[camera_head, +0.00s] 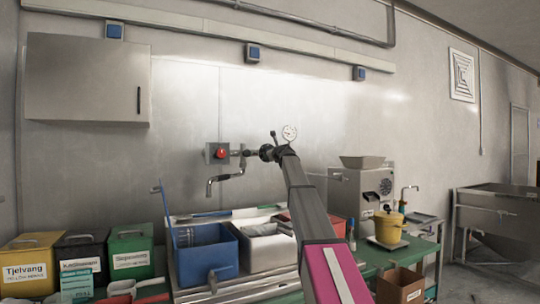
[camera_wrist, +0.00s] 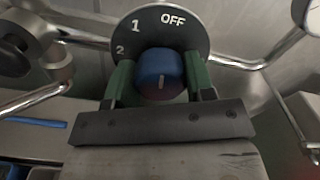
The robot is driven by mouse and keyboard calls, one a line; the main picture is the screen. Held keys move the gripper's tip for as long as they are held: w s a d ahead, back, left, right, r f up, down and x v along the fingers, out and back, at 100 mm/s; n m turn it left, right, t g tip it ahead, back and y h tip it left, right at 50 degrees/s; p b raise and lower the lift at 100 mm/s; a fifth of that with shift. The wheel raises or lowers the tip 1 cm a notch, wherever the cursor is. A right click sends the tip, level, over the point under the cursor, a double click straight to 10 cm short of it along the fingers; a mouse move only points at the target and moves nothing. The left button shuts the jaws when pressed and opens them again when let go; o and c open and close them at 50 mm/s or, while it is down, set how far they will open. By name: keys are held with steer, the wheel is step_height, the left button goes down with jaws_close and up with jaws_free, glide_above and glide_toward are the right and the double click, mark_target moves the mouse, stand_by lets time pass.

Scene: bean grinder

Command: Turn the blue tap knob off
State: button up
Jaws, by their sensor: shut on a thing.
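The blue tap knob (camera_wrist: 160,75) sits in the wrist view between the two green fingers of my gripper (camera_wrist: 160,66), which is shut on its sides. Behind it is a dark round dial (camera_wrist: 152,28) marked OFF, 1 and 2. The knob bears a short pale mark on its face; I cannot tell surely which dial marking it points at. In the head view my gripper (camera_head: 268,152) is at the wall pipework, and the blue knob is hidden behind my arm.
A red knob (camera_head: 221,153) and a bent spout (camera_head: 222,178) are left of my gripper. A gauge (camera_head: 289,132) is just above right. Below stand a blue bin (camera_head: 206,256) and a white bin (camera_head: 266,246). A grinder (camera_head: 365,192) stands to the right.

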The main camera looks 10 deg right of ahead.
steer(key=shift+m, duration=1)
steer(key=shift+f, duration=0.1)
steer(key=o, duration=0.9)
steer(key=v, duration=1)
steer(key=shift+s+d, duration=0.15)
steer(key=shift+s, duration=0.25)
